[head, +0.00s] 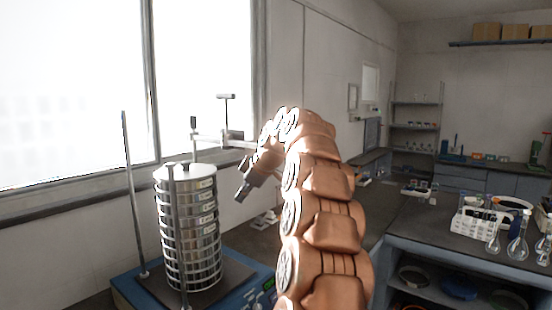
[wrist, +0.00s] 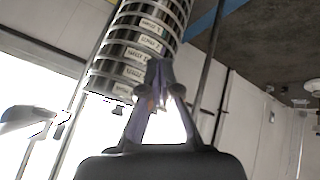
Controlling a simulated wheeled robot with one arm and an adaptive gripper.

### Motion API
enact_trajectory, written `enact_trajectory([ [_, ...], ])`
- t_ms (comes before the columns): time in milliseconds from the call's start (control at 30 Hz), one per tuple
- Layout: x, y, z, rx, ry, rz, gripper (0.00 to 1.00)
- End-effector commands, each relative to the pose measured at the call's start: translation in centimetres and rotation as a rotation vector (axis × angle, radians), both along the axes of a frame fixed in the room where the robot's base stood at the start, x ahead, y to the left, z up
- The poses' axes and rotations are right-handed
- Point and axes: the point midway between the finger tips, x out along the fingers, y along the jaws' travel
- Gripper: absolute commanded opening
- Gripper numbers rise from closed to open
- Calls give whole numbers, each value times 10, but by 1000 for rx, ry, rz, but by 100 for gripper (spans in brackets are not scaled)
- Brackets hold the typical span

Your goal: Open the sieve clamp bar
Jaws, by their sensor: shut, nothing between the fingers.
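The sieve stack (head: 190,235) stands upright on the blue shaker base, with a round lid (head: 183,172) on top. A pale bar (head: 210,138), which looks like the clamp bar, runs level above and right of the lid, with an upright T-shaped piece (head: 226,98) near it. My arm hides its right end. My gripper (head: 242,192) is shut and empty, angled down just right of the stack's upper part. In the wrist view, the closed fingertips (wrist: 163,82) overlap the edge of the inverted stack (wrist: 140,45); I cannot tell whether they touch it.
A tall thin rod (head: 133,190) rises left of the stack, and another rod (head: 176,240) stands in front. A window wall lies close behind. A bench (head: 420,222) with flasks (head: 518,243) and a white rack (head: 470,226) is at the right.

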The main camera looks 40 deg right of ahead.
Motion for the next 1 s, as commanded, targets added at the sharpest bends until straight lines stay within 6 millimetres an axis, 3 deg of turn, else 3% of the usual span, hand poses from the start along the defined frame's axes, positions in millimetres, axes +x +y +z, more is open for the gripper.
enact_trajectory([
  [100,-8,5,-26,-284,139,50,0],
  [267,-25,-4,-27,-693,319,117,0],
  [467,-44,-9,14,-1223,564,204,0],
  [700,-53,16,86,-1737,847,282,0],
  [800,-54,27,105,-1850,922,296,0],
  [1000,-52,30,117,-1917,968,306,0],
])
